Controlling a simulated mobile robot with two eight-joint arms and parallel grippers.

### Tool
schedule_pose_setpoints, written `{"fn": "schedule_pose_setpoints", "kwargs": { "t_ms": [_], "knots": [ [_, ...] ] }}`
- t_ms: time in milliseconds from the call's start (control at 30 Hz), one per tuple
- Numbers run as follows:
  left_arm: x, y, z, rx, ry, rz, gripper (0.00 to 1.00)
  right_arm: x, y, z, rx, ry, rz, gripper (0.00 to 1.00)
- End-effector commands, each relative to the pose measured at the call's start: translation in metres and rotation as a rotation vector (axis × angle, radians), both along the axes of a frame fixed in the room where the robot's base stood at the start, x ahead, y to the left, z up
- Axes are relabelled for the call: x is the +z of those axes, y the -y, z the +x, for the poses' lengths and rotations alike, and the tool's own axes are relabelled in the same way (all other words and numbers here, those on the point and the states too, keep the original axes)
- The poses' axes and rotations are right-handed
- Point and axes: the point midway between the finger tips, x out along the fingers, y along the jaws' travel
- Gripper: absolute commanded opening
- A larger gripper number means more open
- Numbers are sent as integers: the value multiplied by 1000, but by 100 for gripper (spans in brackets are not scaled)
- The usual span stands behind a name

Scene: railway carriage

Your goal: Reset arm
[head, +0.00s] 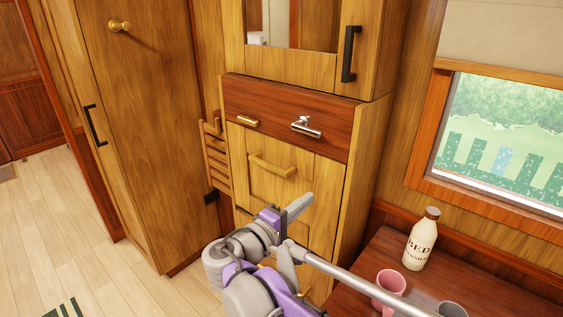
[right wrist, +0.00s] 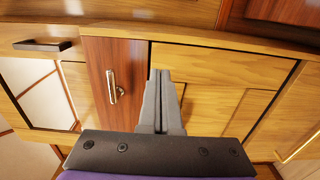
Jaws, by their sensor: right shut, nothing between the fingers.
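My right gripper (head: 300,206) is in front of the wooden cabinet (head: 342,205), below its dark red drawer front. Its grey fingers are together with nothing between them. In the right wrist view the shut fingers (right wrist: 160,78) point at wooden panels, with a reddish panel and its metal handle (right wrist: 112,86) just to their left. The fingers appear apart from the cabinet face, though the exact gap is hard to judge. My left gripper is in neither view.
A wooden table (head: 375,250) at the lower right bears a cream bottle (head: 420,240), a pink mug (head: 388,290) and a grey cup (head: 451,309). A tall wardrobe (head: 150,130) stands left of the cabinet. The pale floor (head: 50,220) at left is mostly clear.

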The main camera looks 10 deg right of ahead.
Motion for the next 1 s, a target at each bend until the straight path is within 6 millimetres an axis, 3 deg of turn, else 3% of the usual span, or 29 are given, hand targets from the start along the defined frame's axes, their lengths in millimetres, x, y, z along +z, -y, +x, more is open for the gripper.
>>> {"fn": "schedule_pose_setpoints", "kwargs": {
  "t_ms": [167, 300, 433, 600, 700, 833, 1000],
  "knots": [
    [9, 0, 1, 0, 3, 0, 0, -19, 28, -21, -29, -68, 112, 0],
    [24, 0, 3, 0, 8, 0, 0, -66, 67, -70, -77, -182, 370, 0],
    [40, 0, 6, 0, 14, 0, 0, -115, 80, -128, -115, -256, 673, 0],
    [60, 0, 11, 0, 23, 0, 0, -163, 64, -195, -146, -262, 1076, 0],
    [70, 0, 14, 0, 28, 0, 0, -179, 46, -220, -152, -227, 1277, 0],
    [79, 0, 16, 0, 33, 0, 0, -189, 27, -238, -153, -177, 1459, 0],
    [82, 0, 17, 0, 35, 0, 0, -194, 16, -245, -152, -144, 1557, 0]
  ]
}}
